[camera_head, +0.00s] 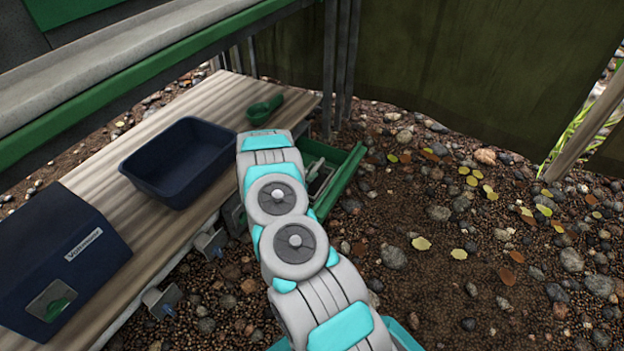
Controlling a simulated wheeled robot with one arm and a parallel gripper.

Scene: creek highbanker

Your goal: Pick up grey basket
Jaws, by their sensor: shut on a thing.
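My arm rises from the bottom and bends over the front edge of the bench. My gripper is hidden behind my own arm links, so I cannot see its jaws or what is between them. I cannot make out a grey basket clearly. A small part of a grey object (233,216) shows just left of my arm, below the bench edge; I cannot tell what it is. A dark blue open basin (160,181) stands on the wooden bench (112,212), left of my arm.
A green scoop (263,109) lies at the bench's far end. A green tray (351,168) with grey items sits right of my arm. A dark blue box (85,256) stands at the near left. Pebbly ground (450,290) on the right is mostly open, with scattered leaves.

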